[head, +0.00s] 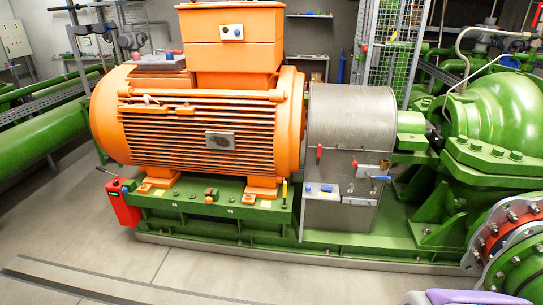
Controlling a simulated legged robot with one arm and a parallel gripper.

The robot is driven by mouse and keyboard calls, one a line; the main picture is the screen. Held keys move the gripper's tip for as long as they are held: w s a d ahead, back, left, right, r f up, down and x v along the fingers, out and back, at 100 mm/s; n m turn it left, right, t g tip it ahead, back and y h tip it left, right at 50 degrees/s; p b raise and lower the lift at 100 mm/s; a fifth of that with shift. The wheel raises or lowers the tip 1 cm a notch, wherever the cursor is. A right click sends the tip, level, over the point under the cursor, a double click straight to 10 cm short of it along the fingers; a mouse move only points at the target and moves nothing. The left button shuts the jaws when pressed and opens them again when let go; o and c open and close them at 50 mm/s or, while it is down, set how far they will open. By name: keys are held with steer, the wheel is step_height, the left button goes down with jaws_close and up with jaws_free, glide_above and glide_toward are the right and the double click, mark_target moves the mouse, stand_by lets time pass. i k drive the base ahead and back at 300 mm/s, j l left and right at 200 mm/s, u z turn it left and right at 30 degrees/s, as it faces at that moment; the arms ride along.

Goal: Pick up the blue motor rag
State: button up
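No thing in the head view is clearly a blue rag. The large orange motor (205,125) stands on a green base left of the middle. A flat dark stack (160,62) lies on its upper left, with a small red or pink thing on top. A small blue item (326,188) sits on a light ledge of the grey metal cover (350,120). A blue handle-like piece (382,178) is just right of it. Another blue patch (510,62) shows on the pump at the upper right. These are too small to identify surely. My gripper is not seen.
A red box (122,202) stands at the base's left end. The green pump (500,110) and a flanged pipe (510,250) fill the right. Green pipes (40,140) run along the left. The floor (170,265) in front is clear. A purple and white shape is cut off at the bottom right.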

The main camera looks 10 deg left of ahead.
mark_target(325, 189)
steer(key=i+z, duration=0.1)
steer(key=i, duration=0.35)
steer(key=i+j+z, duration=0.1)
steer(key=i, duration=0.4)
steer(key=i+j+z, duration=0.1)
steer(key=i, duration=0.35)
steer(key=i+j+z, duration=0.15)
steer(key=i, duration=0.3)
steer(key=i+j+z, duration=0.1)
steer(key=i+j, duration=0.15)
steer(key=i, duration=0.2)
